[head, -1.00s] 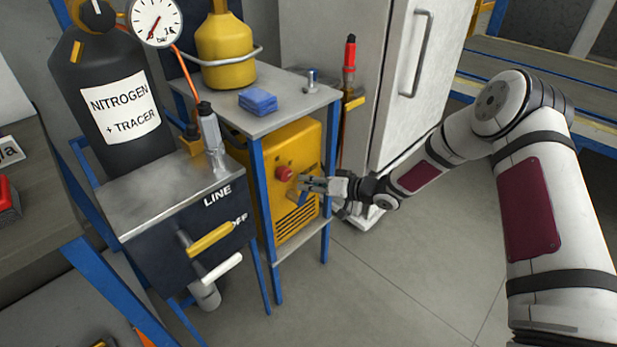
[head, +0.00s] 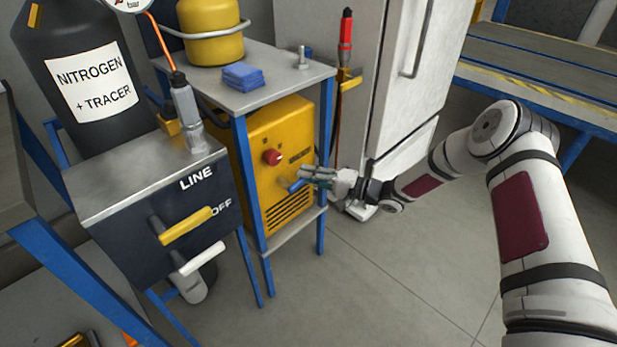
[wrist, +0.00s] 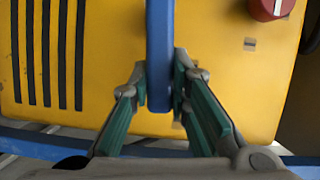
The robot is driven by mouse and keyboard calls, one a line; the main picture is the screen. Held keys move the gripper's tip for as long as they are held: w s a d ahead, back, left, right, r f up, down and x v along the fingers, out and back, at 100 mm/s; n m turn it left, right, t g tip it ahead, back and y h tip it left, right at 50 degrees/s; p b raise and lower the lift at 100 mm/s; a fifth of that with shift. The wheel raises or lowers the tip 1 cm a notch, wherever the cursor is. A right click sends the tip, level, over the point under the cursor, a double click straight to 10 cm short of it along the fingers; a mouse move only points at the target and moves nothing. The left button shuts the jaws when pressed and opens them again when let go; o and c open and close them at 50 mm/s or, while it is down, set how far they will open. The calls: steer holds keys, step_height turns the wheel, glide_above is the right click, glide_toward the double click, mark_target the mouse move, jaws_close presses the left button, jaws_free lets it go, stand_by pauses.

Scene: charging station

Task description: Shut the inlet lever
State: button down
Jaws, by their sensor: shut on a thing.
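A blue lever (head: 296,186) sticks out from the front of the yellow machine (head: 283,130), below a red knob (head: 272,157). No label on the lever is readable. My gripper (head: 306,176) reaches in from the right and is shut on the lever. In the wrist view, the lever (wrist: 160,40) comes down from the top between the two green-padded fingers (wrist: 163,90), one on each side. Its end lies between the fingertips. The lever's base is out of the wrist view.
The machine sits in a blue-legged stand (head: 240,185) with a blue cloth (head: 243,75) on top. A dark LINE box (head: 130,225) with yellow (head: 188,226) and white (head: 203,258) handles stands left. A white refrigerator (head: 415,90) stands behind. The floor in front is clear.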

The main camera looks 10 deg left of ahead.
steer(key=shift+d+f+m+b, duration=0.1)
steer(key=shift+f+m+b, duration=0.25)
steer(key=shift+f+m, duration=0.15)
steer(key=c, duration=1.5)
jaws_free()
steer(key=shift+s+d, duration=0.1)
steer(key=shift+d, duration=0.2)
steer(key=v, duration=1.1)
steer(key=shift+s+d+f, duration=0.1)
steer(key=shift+d+f, duration=0.05)
steer(key=shift+f, duration=0.05)
